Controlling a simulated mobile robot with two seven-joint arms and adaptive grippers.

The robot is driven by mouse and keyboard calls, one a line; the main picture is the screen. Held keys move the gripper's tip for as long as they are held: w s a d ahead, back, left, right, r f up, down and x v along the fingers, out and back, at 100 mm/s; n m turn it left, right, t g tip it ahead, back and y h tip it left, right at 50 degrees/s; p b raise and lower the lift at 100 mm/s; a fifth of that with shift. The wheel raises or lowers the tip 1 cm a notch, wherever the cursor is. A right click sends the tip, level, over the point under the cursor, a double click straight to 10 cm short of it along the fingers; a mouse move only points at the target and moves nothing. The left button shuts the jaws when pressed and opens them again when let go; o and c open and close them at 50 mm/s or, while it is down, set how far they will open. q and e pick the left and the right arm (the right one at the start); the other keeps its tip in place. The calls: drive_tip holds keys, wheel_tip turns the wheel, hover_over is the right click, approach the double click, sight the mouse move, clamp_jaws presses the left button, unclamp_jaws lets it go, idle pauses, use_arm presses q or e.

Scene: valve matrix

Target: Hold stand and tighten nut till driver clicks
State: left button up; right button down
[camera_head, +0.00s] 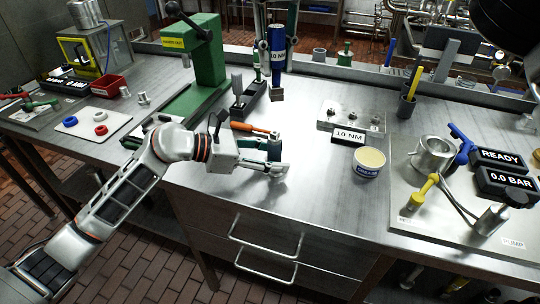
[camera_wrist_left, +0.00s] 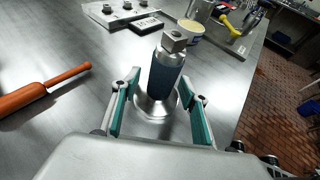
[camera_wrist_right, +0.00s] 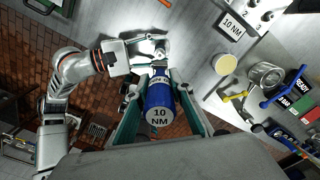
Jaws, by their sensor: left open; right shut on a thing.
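The stand (camera_wrist_left: 165,78) is a dark blue upright post on a round metal base, with a metal block-like fitting (camera_wrist_left: 174,40) on top. It also shows in the head view (camera_head: 274,149). My left gripper (camera_wrist_left: 166,90) is open, with its teal-padded fingers either side of the post and gaps showing. My right gripper (camera_head: 277,47) is shut on the blue driver (camera_wrist_right: 159,105), marked 10 NM. The driver hangs upright, its metal tip (camera_head: 277,94) above the bench and apart from the stand. Whether a nut sits on the fitting I cannot tell.
An orange-handled tool (camera_head: 250,127) lies beside the stand. A green press (camera_head: 203,60) stands behind left. A 10 NM sign (camera_head: 348,136), a metal block with studs (camera_head: 345,117) and a grease tub (camera_head: 369,162) are to the right. The front bench surface is clear.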

sight(275, 84)
use_arm(q)
clamp_jaws()
use_arm(e)
drive_tip(key=n, duration=0.1)
drive_tip(key=f+n, duration=0.1)
drive_tip(key=n, duration=0.2)
drive_tip(key=shift+f, duration=0.25)
drive_tip(key=n, duration=0.1)
drive_tip(key=f+n, duration=0.1)
drive_tip(key=n, duration=0.3)
drive_tip(key=shift+f, duration=0.4)
